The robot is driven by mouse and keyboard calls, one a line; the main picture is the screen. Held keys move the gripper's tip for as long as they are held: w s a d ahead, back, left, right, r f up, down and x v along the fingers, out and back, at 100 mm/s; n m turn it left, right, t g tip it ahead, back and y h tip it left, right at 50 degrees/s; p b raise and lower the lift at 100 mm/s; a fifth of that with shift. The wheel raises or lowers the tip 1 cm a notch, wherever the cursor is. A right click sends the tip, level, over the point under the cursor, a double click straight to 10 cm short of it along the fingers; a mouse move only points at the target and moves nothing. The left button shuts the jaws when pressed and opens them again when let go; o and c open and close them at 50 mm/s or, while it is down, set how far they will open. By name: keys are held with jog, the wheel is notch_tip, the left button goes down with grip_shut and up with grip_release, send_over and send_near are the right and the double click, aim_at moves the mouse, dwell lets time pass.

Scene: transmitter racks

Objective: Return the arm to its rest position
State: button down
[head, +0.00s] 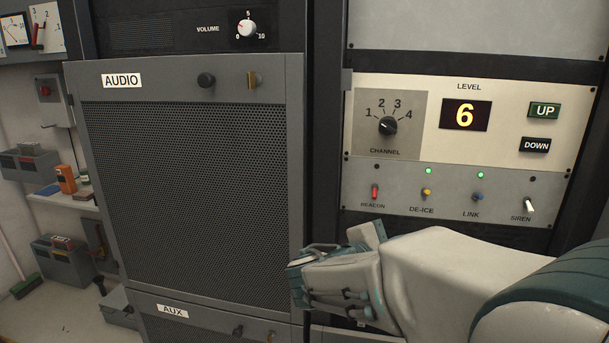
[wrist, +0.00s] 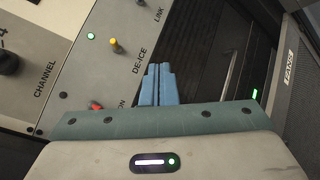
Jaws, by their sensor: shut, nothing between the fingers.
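My gripper (head: 338,278) is in front of the racks, below the control panel's lower strip, at the lower middle of the head view. My pale arm reaches it from the lower right. In the wrist view its blue fingers (wrist: 158,84) are together and empty, with dark space beyond their tips. In the head view the fingertips cannot be made out clearly. No contact between the fingers and a switch shows.
Close by is the switch strip (head: 446,196) with red, yellow, blue and white toggles; the lights over DE-ICE and LINK are green. Above it the level display (head: 465,115) reads 6. The AUDIO rack's mesh door (head: 187,190) stands left. Open floor (head: 48,318) shows far left.

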jog(key=s+d+f+m+g+y+p, duration=0.25)
jog(key=s+f+m+g+y, duration=0.45)
jog(key=s, duration=0.5)
jog(key=s+a+f+m+y, duration=0.3)
jog(key=s+a+m+y, duration=0.1)
jog(key=a+m+y, duration=0.3)
jog(key=shift+s+a+f+t, duration=0.2)
jog(key=shift+s+a+t, duration=0.2)
jog(key=shift+a, duration=0.5)
